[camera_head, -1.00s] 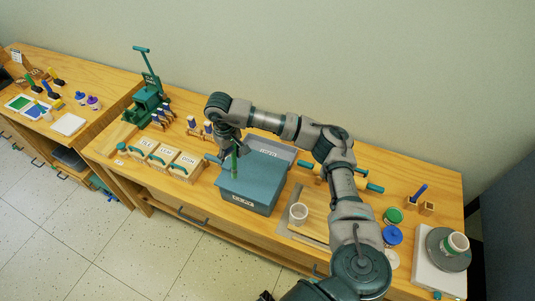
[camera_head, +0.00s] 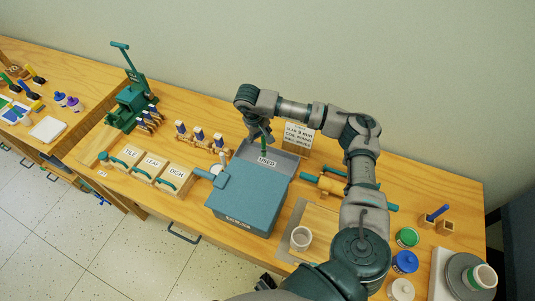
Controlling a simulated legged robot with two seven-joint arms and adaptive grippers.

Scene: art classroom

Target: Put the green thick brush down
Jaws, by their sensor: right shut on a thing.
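My right gripper (camera_head: 256,136) is shut on the green thick brush (camera_head: 264,148) over the grey tray labelled USED (camera_head: 285,163). The brush points downward, its green part showing below and beside the fingers. Its lower end is near the tray's label, and I cannot tell whether it touches the tray. The fingers are small and partly hidden by the wrist. The tray stands behind a blue-grey lidded box (camera_head: 247,203). My left gripper is not in view.
Boxes labelled TILE, LEAF and DISH (camera_head: 147,173) stand left. A sign (camera_head: 298,137) stands behind the tray.

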